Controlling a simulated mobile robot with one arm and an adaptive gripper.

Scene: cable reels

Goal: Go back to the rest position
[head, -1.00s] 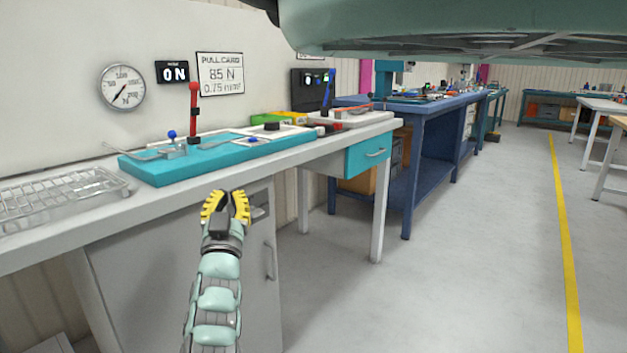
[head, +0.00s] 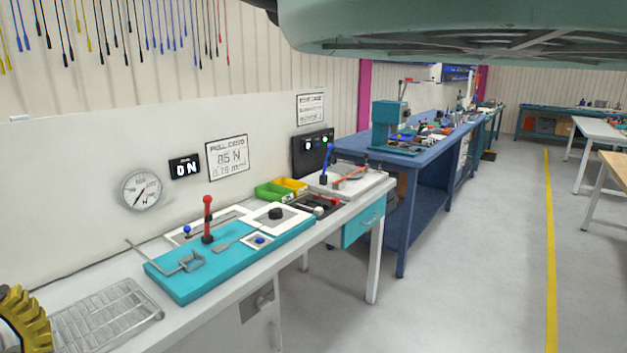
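My gripper (head: 25,318) shows only in part at the lower left corner of the head view. One yellow ribbed finger with a dark inner side is visible; the rest is cut off by the frame edge. It is close to the left end of the wire rack. I cannot see the fingertips together, so its opening and any held thing are hidden.
A white bench bears a wire rack (head: 108,318), a teal fixture (head: 182,285) with a red-handled lever (head: 207,220), and green and yellow bins (head: 272,192). A blue workbench (head: 400,218) stands beyond. The floor (head: 470,270) to the right is clear.

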